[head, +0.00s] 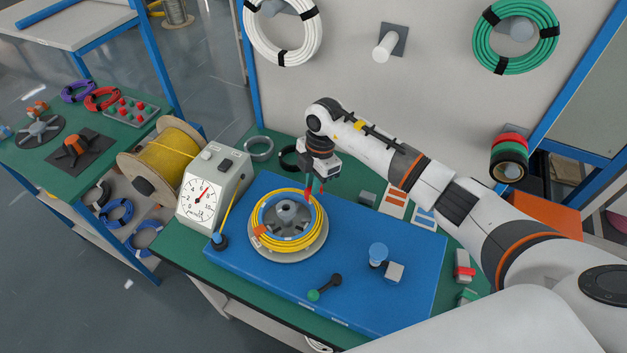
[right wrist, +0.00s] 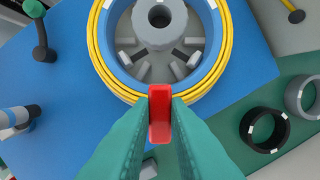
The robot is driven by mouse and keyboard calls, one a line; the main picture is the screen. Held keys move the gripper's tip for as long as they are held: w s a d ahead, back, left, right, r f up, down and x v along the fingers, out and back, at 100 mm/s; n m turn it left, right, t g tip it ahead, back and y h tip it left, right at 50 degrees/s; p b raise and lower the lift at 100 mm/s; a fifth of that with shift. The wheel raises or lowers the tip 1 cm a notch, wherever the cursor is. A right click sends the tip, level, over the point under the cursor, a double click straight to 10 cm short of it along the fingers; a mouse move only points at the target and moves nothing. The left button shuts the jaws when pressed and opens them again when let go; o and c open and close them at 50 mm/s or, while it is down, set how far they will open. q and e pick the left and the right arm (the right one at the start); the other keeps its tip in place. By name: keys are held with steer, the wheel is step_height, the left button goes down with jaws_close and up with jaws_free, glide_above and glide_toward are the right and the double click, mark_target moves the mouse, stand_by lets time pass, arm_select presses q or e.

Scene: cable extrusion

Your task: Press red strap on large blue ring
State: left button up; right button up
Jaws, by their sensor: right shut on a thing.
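A coil of yellow cable (head: 318,219) lies around a blue ring (right wrist: 207,50) on a round grey winding fixture (head: 286,211), on the blue board. My right gripper (head: 312,194) points down at the coil's far right edge. In the right wrist view its green fingers are shut on a red strap (right wrist: 159,116), whose far end overlaps the coil's outer edge. I cannot tell whether the strap touches the coil. An orange strap (head: 261,230) sits on the coil's left side. My left gripper is not in view.
A gauge box (head: 207,190) and a yellow cable spool (head: 166,158) stand to the left. A blue-capped post (head: 377,252) and a green-ended handle (head: 324,287) stand on the blue board (head: 345,240). Black and grey rings (right wrist: 265,130) lie on the green table.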

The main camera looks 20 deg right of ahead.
mark_target(313, 197)
steer(key=shift+f, duration=0.1)
steer(key=shift+f+b, duration=1)
steer(key=shift+f, duration=0.4)
steer(key=shift+f+b, duration=0.3)
steer(key=shift+f, duration=0.2)
steer(key=shift+s+f, duration=0.15)
steer(key=shift+f, duration=0.05)
stand_by(1.2)
steer(key=o, duration=0.9)
steer(key=shift+c, duration=0.2)
